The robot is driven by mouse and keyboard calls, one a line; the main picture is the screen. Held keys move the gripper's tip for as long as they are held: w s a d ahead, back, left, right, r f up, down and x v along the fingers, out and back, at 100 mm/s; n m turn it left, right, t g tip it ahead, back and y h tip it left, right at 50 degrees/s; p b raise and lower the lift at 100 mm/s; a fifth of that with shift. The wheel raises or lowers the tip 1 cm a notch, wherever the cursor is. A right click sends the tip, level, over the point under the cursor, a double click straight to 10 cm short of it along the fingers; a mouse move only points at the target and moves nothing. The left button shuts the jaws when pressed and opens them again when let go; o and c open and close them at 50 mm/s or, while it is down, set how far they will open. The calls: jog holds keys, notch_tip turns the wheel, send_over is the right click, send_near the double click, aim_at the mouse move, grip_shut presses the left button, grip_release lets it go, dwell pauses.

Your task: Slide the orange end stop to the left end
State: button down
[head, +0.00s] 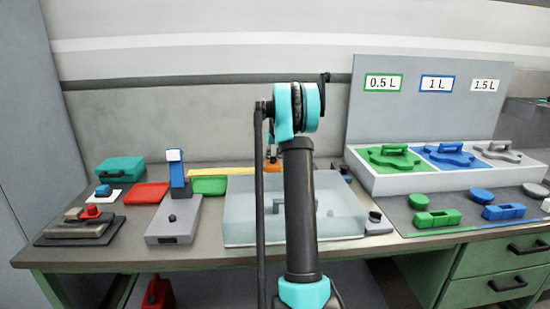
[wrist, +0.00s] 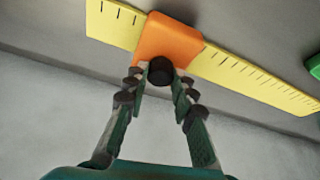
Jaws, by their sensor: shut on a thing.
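The orange end stop (wrist: 168,40) sits across a yellow ruler (wrist: 255,80) in the wrist view and has a black knob (wrist: 160,70). My gripper (wrist: 161,74) is shut on this knob, a finger on each side. In the head view, a little of the orange end stop (head: 272,166) shows just left of my arm. The yellow ruler (head: 220,171) runs left from there along the back of the bench. My arm hides the ruler's right part and my gripper in the head view.
A clear box (head: 245,215) stands in front of the stop. A green tray (head: 209,186) lies in front of the ruler's left part, beside a blue post (head: 178,172). A red tray (head: 147,193) lies farther left. The wall (head: 150,120) rises close behind.

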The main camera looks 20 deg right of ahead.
jog(key=w+a, duration=0.3)
jog(key=a, duration=0.9)
jog(key=w+a, duration=0.4)
jog(key=a, duration=0.9)
jog(key=w+a, duration=0.3)
jog(key=a, duration=0.9)
jog(key=shift+w+a, duration=0.15)
jog(key=shift+w, duration=0.25)
jog(key=c, duration=1.3)
grip_release()
jog(key=shift+a, duration=0.15)
jog(key=shift+o, duration=0.2)
jog(key=shift+r, duration=0.1)
jog(key=shift+s+r, duration=0.2)
jog(key=shift+r, duration=0.15)
jog(key=v, duration=1.1)
